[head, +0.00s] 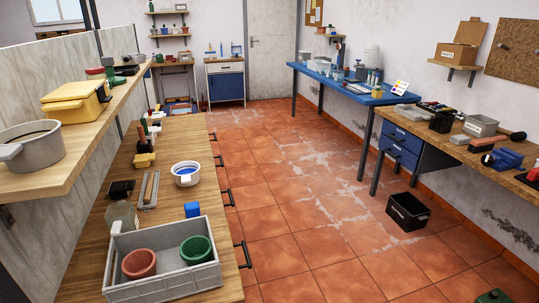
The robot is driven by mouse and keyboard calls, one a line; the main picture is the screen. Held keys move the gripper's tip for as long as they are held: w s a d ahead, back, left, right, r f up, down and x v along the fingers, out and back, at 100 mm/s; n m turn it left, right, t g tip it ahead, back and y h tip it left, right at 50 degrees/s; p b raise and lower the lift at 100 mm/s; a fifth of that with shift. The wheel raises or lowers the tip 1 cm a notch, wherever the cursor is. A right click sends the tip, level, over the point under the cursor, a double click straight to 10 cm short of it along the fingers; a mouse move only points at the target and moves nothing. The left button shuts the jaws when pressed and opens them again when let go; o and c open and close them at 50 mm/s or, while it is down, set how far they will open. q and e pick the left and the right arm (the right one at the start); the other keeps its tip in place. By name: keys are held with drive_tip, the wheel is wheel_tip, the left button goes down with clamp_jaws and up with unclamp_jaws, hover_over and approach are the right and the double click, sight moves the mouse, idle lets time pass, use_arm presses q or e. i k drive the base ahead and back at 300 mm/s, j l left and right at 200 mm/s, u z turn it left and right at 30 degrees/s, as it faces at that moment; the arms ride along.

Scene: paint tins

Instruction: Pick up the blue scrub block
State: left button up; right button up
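A small blue block (192,210), which looks like the blue scrub block, sits on the wooden workbench (172,133) at left. It stands just behind the grey crate (206,284) and in front of a white bowl with blue inside (186,173). It looks free on the bench top, with nothing on it. Neither of my grippers is in view.
The grey crate holds a red pot (139,264) and a green pot (196,251). Dark handles line the bench's right edge. The tiled floor (290,215) is mostly clear; a black crate (407,212) stands at right.

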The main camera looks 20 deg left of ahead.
sight(192, 210)
drive_tip(key=u, duration=2.85)
drive_tip(key=k+l+z, duration=0.2)
drive_tip(key=z, duration=0.25)
drive_tip(key=k+l+z, duration=0.15)
drive_tip(key=l+z, duration=0.25)
drive_tip(key=k+l+z, duration=0.1)
drive_tip(key=l+z, duration=0.35)
drive_tip(key=j, duration=0.1)
